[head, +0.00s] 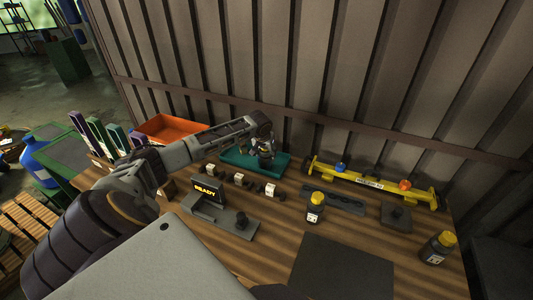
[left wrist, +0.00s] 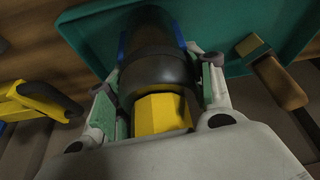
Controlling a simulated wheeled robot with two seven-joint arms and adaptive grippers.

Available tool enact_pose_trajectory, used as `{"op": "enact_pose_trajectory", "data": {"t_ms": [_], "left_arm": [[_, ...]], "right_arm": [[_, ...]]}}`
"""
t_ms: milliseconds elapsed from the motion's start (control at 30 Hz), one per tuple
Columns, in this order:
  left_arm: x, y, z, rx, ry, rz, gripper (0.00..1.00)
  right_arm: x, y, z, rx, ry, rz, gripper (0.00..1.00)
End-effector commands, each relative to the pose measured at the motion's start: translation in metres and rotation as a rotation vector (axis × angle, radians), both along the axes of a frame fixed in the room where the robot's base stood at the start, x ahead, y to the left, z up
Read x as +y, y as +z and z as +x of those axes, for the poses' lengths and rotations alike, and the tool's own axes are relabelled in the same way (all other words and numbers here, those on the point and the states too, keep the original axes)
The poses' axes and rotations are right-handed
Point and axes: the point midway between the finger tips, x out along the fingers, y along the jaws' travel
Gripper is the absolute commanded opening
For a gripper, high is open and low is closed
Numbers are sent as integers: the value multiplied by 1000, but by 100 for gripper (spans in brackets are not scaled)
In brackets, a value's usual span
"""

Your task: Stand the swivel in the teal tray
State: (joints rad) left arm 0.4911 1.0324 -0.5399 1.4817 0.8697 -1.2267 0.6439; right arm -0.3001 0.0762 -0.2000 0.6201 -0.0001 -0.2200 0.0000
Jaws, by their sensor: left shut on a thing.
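My left gripper (head: 265,147) reaches in from the left and points down over the teal tray (head: 238,158). In the left wrist view its fingers (left wrist: 160,100) are shut on the swivel (left wrist: 160,112), which has a yellow faceted end, a black collar and a dark body with a blue edge. The swivel's far end points at the floor of the teal tray (left wrist: 235,25). In the head view the held part is small and dark, and I cannot tell whether it touches the tray floor. My right gripper is not in view.
An orange bin (head: 168,129) stands left of the tray. Several small pieces and a READY display (head: 208,190) lie in front. A yellow rack (head: 370,184), yellow-capped bottles (head: 315,207) and a dark mat (head: 343,268) are to the right. A ribbed wall rises behind.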

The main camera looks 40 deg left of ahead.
Motion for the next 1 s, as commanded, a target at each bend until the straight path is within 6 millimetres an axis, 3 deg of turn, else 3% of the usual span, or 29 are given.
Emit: {"op": "enact_pose_trajectory", "data": {"t_ms": [400,433,567,1000], "left_arm": [[0,0,1,-5,0,0,0],[0,-2,0,-1,0,0,56],[0,-2,0,-1,0,0,73],[0,0,0,-1,0,0,74]], "right_arm": [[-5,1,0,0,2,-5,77],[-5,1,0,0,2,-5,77],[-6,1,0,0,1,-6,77],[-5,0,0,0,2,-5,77]]}}
